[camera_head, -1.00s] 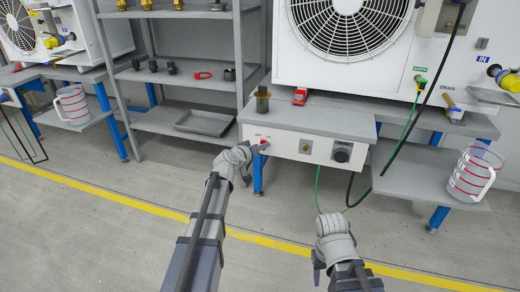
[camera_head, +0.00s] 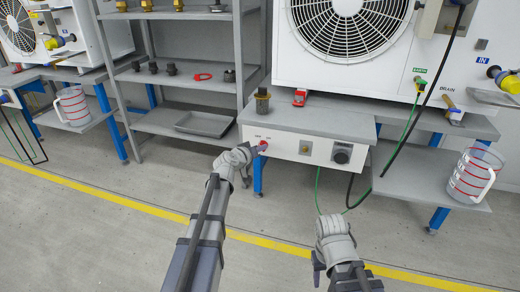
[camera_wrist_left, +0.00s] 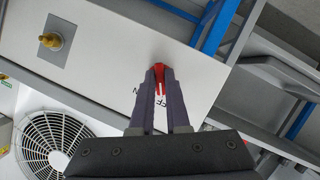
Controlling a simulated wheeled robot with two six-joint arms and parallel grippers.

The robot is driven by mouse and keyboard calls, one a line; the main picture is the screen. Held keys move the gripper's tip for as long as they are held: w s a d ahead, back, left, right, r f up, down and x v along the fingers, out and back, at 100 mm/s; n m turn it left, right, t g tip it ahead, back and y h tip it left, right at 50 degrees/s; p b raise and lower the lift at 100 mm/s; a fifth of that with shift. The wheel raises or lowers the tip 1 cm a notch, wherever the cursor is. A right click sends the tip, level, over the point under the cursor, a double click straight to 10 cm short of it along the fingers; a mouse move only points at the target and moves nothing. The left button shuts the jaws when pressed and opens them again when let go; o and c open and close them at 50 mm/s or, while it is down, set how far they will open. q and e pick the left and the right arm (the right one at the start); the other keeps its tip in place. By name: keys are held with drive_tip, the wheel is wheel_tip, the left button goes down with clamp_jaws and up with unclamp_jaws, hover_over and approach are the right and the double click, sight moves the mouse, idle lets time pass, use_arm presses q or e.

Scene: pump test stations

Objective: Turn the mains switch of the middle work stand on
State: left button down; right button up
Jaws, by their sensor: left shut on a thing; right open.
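The mains switch is a red knob (camera_wrist_left: 159,75) on the white front panel (camera_head: 287,146) of the middle work stand. My left gripper (camera_head: 257,150) is at the left end of that panel. In the left wrist view my left gripper (camera_wrist_left: 160,80) has its two fingers shut on the red knob, one on each side. Parts of the switch lettering show beside the fingers, and the rest is hidden. My right gripper (camera_head: 317,262) is open and empty, low in front of the stand and apart from it.
A brass fitting (camera_wrist_left: 55,40) and a black socket (camera_head: 342,153) sit on the same panel. A green cable and a black cable hang at the right. A clear jug (camera_head: 474,175) stands on the right shelf. Grey shelving (camera_head: 160,118) stands left; the floor in front is clear.

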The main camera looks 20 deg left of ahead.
use_arm(q)
drive_tip(key=shift+d+m+y, duration=0.15)
drive_tip(key=shift+m+y, duration=1.25)
drive_tip(key=shift+m, duration=0.55)
drive_tip(key=shift+d+m+y, duration=0.15)
drive_tip(key=shift+m+y, duration=1.25)
drive_tip(key=shift+m, duration=0.55)
drive_tip(key=c, duration=0.9)
unclamp_jaws()
